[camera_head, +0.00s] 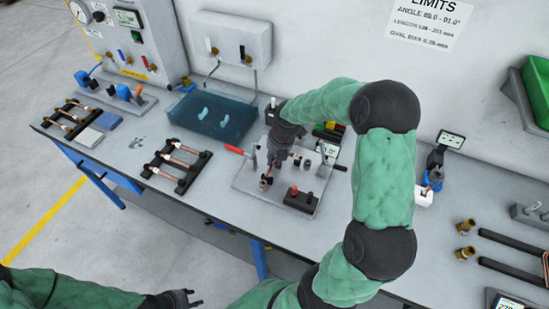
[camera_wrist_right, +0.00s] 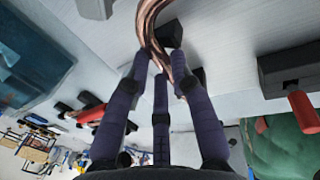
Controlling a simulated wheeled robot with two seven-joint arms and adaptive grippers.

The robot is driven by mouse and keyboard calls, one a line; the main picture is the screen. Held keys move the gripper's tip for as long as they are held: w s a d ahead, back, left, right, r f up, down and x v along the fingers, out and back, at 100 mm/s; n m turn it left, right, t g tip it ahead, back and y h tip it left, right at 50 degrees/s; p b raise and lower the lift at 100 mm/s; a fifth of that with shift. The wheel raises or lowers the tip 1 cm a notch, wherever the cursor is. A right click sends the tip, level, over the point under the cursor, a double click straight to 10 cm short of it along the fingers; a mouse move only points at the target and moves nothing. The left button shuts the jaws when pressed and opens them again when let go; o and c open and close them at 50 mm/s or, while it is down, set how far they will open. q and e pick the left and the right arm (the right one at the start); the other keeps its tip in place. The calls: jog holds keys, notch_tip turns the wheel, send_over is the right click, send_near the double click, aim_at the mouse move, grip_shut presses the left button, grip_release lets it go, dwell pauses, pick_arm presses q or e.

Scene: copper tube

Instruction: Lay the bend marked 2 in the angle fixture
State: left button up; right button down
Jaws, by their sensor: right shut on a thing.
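A copper bend (camera_wrist_right: 152,22) is between the fingers of my right gripper (camera_wrist_right: 163,72) in the right wrist view. Its number cannot be read. In the head view my right gripper (camera_head: 268,172) points down over a grey fixture plate (camera_head: 248,187) with pegs, a red-handled clamp (camera_head: 235,150) and a dark block with knobs (camera_head: 301,199). This looks like the angle fixture. The bend is mostly hidden there by the gripper, and I cannot tell whether it touches the plate. My left gripper (camera_head: 190,299) is low at the front, away from the bench, with its fingers apart.
A black rack (camera_head: 191,178) with copper pieces stands left of the plate, and another (camera_head: 62,128) is at the far left. A blue tray (camera_head: 214,117) is behind. A small display stand (camera_head: 437,158) and brass fittings (camera_head: 465,253) are to the right.

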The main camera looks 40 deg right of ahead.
jog(key=shift+s+a+f, duration=0.3)
jog(key=shift+s+f, duration=0.15)
jog(key=shift+f, duration=0.35)
jog(key=c, duration=1.2)
grip_release()
jog(key=shift+o, duration=1)
jog(key=shift+w, duration=0.1)
jog(key=shift+w+d+f, duration=0.15)
jog(key=shift+w+d, duration=0.1)
jog(key=shift+d+r, duration=0.1)
jog(key=shift+r, duration=0.7)
notch_tip(320, 180, up, 11)
jog(key=s, duration=0.1)
jog(key=shift+s+d+f, duration=0.2)
jog(key=shift+s+d, duration=0.2)
jog(key=shift+d, duration=0.05)
